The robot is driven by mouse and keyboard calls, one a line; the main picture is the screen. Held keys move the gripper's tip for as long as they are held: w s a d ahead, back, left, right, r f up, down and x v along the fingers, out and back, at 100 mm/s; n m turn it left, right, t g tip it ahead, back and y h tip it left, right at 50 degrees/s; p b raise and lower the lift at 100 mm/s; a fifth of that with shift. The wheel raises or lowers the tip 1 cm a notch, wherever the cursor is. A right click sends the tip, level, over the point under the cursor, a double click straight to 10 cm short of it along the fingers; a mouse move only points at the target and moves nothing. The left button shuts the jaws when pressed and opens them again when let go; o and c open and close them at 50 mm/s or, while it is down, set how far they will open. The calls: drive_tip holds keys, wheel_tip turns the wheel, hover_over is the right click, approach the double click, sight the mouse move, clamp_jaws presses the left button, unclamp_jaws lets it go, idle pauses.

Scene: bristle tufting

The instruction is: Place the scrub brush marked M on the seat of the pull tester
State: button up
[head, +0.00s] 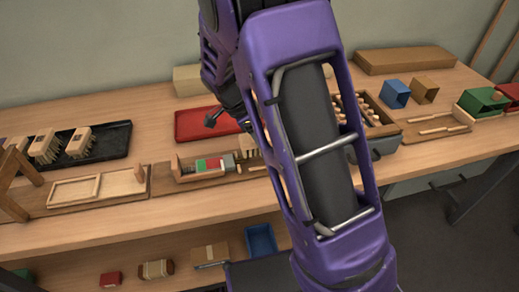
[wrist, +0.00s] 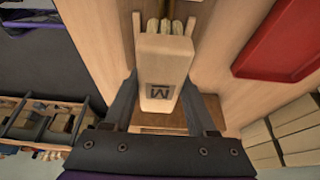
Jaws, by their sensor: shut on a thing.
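The scrub brush marked M (wrist: 166,62) is a pale wooden block with a dark M on its face. In the wrist view it sits between the fingers of my gripper (wrist: 160,104), which is shut on it. Pale tufts show past its far end, between two upright wooden pieces. Whether the brush touches the surface beneath cannot be told. In the head view the pull tester (head: 210,166) stands at the front of the bench, with a red and green panel and a wooden post at its left. My arm hides its right part and most of my gripper.
A black tray (head: 110,149) with several brushes lies at the left. A red tray (head: 195,124) lies behind the tester and also shows in the wrist view (wrist: 285,45). A compartmented crate (head: 385,130) is to the right.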

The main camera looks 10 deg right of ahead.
drive_tip(key=shift+f, duration=1.75)
drive_tip(key=shift+f+b, duration=0.15)
drive_tip(key=shift+b, duration=0.25)
drive_tip(key=o, duration=1.3)
drive_tip(key=p+v, duration=0.2)
drive_tip(key=v, duration=1)
